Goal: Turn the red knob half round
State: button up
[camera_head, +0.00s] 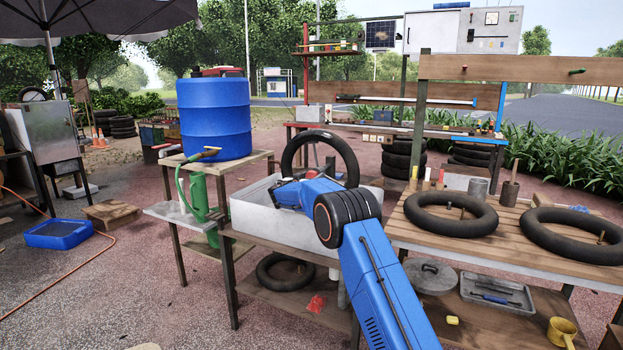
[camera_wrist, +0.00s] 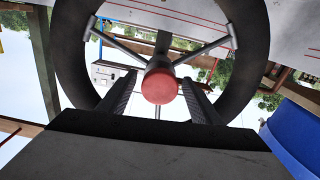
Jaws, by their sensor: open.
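The red knob (camera_wrist: 160,87) is round and sits at the hub of a black-rimmed wheel (camera_wrist: 73,60) with grey metal spokes. In the wrist view my gripper (camera_wrist: 159,82) is open, with one dark finger on each side of the knob. A narrow gap shows between the knob and each finger. The wheel also shows in the head view (camera_head: 345,152), standing above the grey basin (camera_head: 258,225), with my blue arm reaching to it from the front. I cannot clearly make out the knob or my fingertips in the head view.
A blue barrel (camera_head: 214,120) stands on a wooden stand left of the basin. A wooden bench (camera_head: 440,235) with black tubes (camera_head: 451,213) is at the right. A blue tray (camera_head: 58,234) lies on the ground at left. The paved ground at front left is mostly clear.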

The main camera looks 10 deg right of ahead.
notch_tip(320, 180, up, 10)
dwell(0.6)
jog(key=shift+s+a+f+n, duration=0.2)
jog(key=shift+a+f+n, duration=0.1)
jog(key=shift+n, duration=0.4)
jog(key=s+a+f+n, duration=0.3)
jog(key=n, duration=3.1)
send_near(310, 172)
jog(key=s+a+f, duration=0.3)
jog(key=s, duration=0.2)
jog(key=x, duration=1.7)
jog(key=shift+w+r, duration=0.1)
jog(key=shift+r, duration=0.1)
jog(key=shift+c, duration=0.5)
